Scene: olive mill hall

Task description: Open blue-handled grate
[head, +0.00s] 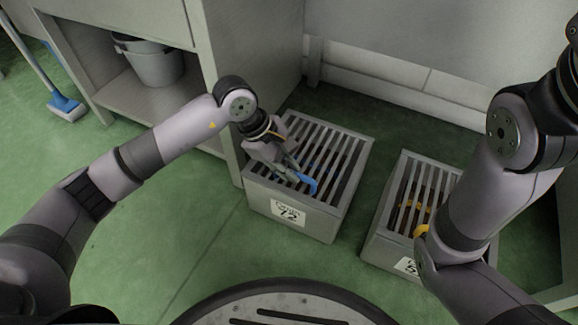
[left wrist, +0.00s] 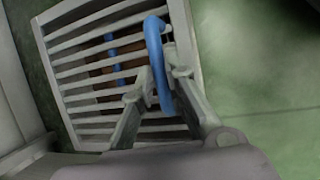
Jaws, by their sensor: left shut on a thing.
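The blue-handled grate (head: 325,143) is a grey slatted grate lying flat and closed on a grey box labelled 72 (head: 334,224). Its blue handle (head: 309,183) stands up at the near edge of the slats. My left gripper (head: 294,172) reaches down over the grate and is shut on the handle. In the left wrist view the handle (left wrist: 154,45) passes between the two fingers of the left gripper (left wrist: 164,84). More blue shows below the slats. My right arm comes in at the right, but its gripper does not show clearly.
A second grey box (head: 376,238) with a slatted top and a yellow handle (head: 420,231) stands to the right, partly behind my right arm. A cabinet (head: 222,50) with a bucket (head: 152,62) stands at the left. Green floor lies between the boxes.

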